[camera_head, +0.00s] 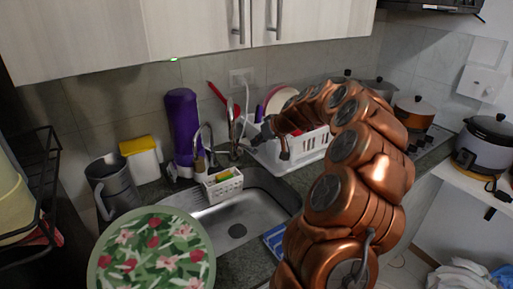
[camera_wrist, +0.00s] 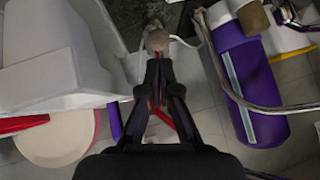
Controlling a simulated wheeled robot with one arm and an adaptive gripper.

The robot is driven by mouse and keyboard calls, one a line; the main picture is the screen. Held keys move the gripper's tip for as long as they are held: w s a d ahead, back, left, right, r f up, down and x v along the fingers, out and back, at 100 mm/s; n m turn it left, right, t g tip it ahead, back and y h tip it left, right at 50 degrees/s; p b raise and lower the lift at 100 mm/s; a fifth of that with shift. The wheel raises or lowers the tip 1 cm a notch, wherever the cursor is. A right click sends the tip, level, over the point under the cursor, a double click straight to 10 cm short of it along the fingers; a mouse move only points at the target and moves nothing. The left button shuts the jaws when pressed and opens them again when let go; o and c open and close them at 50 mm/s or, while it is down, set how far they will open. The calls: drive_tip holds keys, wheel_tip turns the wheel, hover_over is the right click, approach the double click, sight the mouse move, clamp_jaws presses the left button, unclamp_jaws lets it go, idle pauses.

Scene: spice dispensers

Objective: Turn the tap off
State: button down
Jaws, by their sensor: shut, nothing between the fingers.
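The metal tap (camera_head: 203,135) stands behind the sink (camera_head: 238,231), with a thin curved spout in front of the purple bottle. Its chrome tube also shows in the wrist view (camera_wrist: 285,106), at the right over the purple bottle. My gripper (camera_head: 256,141) is just right of the tap area, at the left edge of the dish rack. In the wrist view my gripper (camera_wrist: 159,56) is shut and empty. Its tips point at a small rounded beige knob (camera_wrist: 158,39), very close; I cannot tell if they touch. I cannot see whether water runs.
A purple bottle (camera_head: 184,128) stands left of the tap. A white sponge caddy (camera_head: 223,184) sits at the sink's back edge. A white dish rack (camera_head: 305,147) with plates is at the right. A grey pitcher (camera_head: 113,184) and a floral plate (camera_head: 152,254) are left.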

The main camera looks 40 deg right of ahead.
drive_tip(key=shift+s+f+t+b, duration=0.15)
drive_tip(key=shift+f+t+b, duration=0.3)
drive_tip(key=shift+b, duration=0.9)
drive_tip(key=shift+r, duration=0.1)
drive_tip(key=s+d+r+b, duration=0.2)
drive_tip(key=s+r, duration=0.5)
drive_tip(key=r, duration=0.4)
drive_tip(key=shift+d, duration=0.45)
drive_tip(key=shift+s+a, duration=0.1)
drive_tip(key=shift+a, duration=0.05)
